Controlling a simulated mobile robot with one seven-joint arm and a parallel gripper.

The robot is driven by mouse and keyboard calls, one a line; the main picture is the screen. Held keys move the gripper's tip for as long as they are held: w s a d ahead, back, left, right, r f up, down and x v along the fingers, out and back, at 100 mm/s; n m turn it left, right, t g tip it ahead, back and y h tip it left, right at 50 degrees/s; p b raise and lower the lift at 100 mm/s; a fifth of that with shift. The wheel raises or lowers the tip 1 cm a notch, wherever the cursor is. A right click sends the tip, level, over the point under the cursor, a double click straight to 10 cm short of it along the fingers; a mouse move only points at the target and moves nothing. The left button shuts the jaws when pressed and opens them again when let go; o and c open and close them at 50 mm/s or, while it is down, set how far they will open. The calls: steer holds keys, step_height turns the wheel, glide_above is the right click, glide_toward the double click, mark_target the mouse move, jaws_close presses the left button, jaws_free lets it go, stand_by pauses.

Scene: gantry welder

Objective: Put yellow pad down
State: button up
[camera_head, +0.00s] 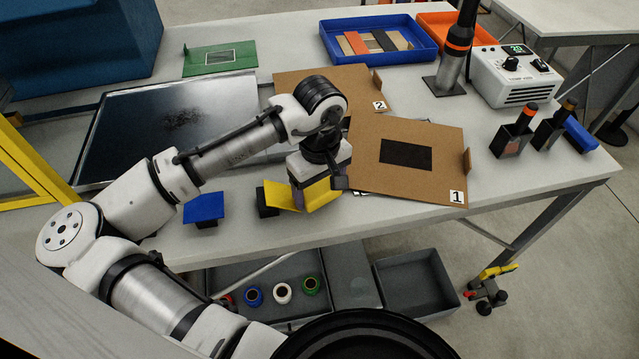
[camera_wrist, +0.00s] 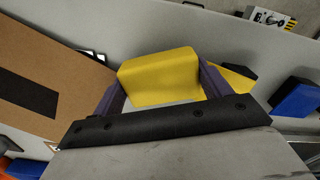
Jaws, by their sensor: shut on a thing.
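The yellow pad (camera_wrist: 160,77) sits between the two purple fingers of my gripper (camera_wrist: 159,88) in the wrist view, and the fingers are shut on it. In the head view the yellow pad (camera_head: 320,194) shows under my gripper (camera_head: 310,192), low over the front part of the table (camera_head: 400,226). I cannot tell whether its underside touches the table. A second, thin yellow piece (camera_head: 282,196) stands tilted by a black block just left of the pad. It also shows behind the right finger in the wrist view (camera_wrist: 236,76).
A blue plate (camera_head: 203,207) on a black block stands farther left. Cardboard board 1 (camera_head: 430,178) and board 2 (camera_head: 300,84) lie right of and behind my gripper. A dark metal sheet (camera_head: 125,125) lies at left. The table's front edge is close.

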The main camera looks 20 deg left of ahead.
mark_target(319, 187)
steer(key=o, duration=1)
steer(key=shift+f, duration=0.15)
steer(key=shift+o, duration=0.2)
step_height(319, 187, up, 13)
steer(key=b, duration=0.1)
steer(key=shift+b, duration=0.4)
